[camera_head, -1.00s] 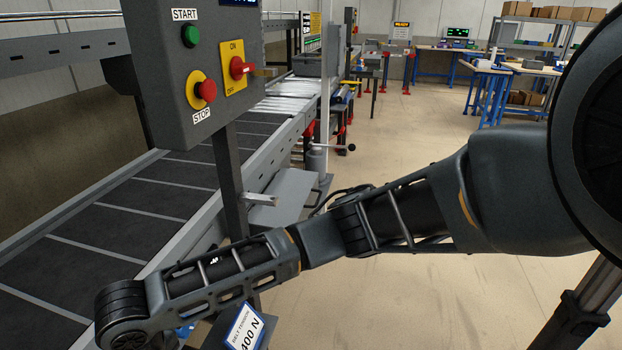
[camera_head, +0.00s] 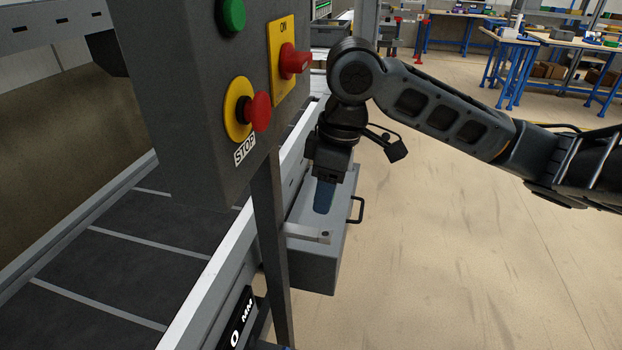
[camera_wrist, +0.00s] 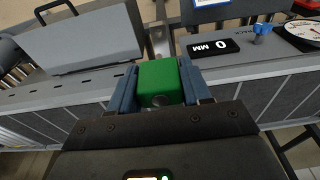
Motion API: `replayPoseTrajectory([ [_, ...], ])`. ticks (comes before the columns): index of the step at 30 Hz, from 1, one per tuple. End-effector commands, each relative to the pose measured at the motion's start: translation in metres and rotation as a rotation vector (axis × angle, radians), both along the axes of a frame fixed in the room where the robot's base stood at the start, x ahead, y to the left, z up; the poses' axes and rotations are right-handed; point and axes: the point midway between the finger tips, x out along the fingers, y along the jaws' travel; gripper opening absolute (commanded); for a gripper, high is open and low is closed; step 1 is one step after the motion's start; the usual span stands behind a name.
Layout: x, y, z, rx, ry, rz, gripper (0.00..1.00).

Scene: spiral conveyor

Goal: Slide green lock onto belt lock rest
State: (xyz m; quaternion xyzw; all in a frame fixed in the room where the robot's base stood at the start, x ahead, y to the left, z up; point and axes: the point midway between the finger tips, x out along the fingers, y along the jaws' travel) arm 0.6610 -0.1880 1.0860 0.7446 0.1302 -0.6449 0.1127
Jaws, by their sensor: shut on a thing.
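The green lock (camera_wrist: 160,82) is a small green block between the two blue fingers of my gripper (camera_wrist: 160,95) in the wrist view. The gripper is shut on it. In the head view my gripper (camera_head: 323,195) points down over the grey box beside the conveyor; the green lock does not show there. A flat metal bracket (camera_head: 308,233) juts out by the dark post; it also seems to show just beyond the lock in the wrist view (camera_wrist: 159,40). I cannot tell for sure whether this is the belt lock rest.
The control box (camera_head: 200,90) with red knobs stands close on its dark post, left of my arm. The grey box (camera_head: 318,265) has a side handle. The conveyor belt (camera_head: 110,255) runs at left. In the wrist view, a "0 MM" plate (camera_wrist: 213,47) and blue knob (camera_wrist: 262,29) sit right.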

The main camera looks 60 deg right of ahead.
Motion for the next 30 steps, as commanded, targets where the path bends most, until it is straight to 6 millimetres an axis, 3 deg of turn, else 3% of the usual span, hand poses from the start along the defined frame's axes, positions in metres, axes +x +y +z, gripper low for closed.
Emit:
replayPoseTrajectory([
  [14,-0.002,-0.001,0.001,-0.001,0.002,0.008,0.26],
  [30,-0.002,-0.001,-0.042,-0.001,0.003,0.007,0.26],
])
